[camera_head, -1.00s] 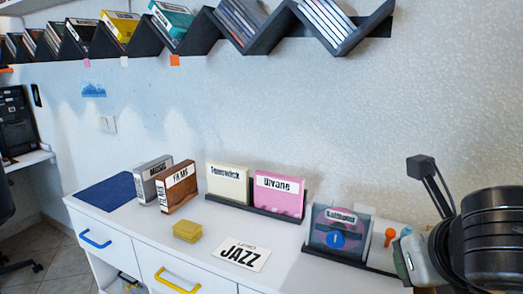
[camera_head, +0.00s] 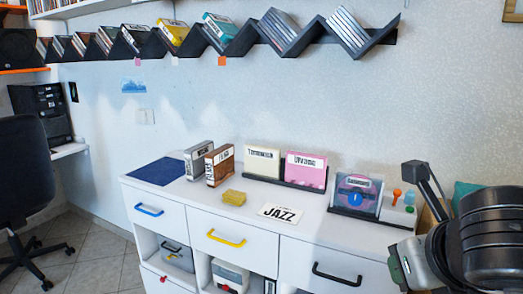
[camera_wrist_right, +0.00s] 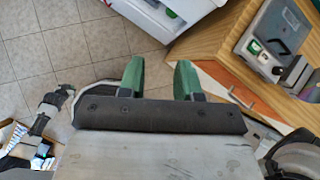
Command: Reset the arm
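My right arm (camera_head: 465,245) shows at the right edge of the head view, in front of the right end of the white cabinet. In the right wrist view my right gripper (camera_wrist_right: 160,78) has its two green fingers apart. My left gripper is not in the head view.
A zigzag shelf (camera_head: 240,42) hangs above. A wooden surface (camera_wrist_right: 215,40) lies right of my right gripper. An office chair (camera_head: 30,180) stands left.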

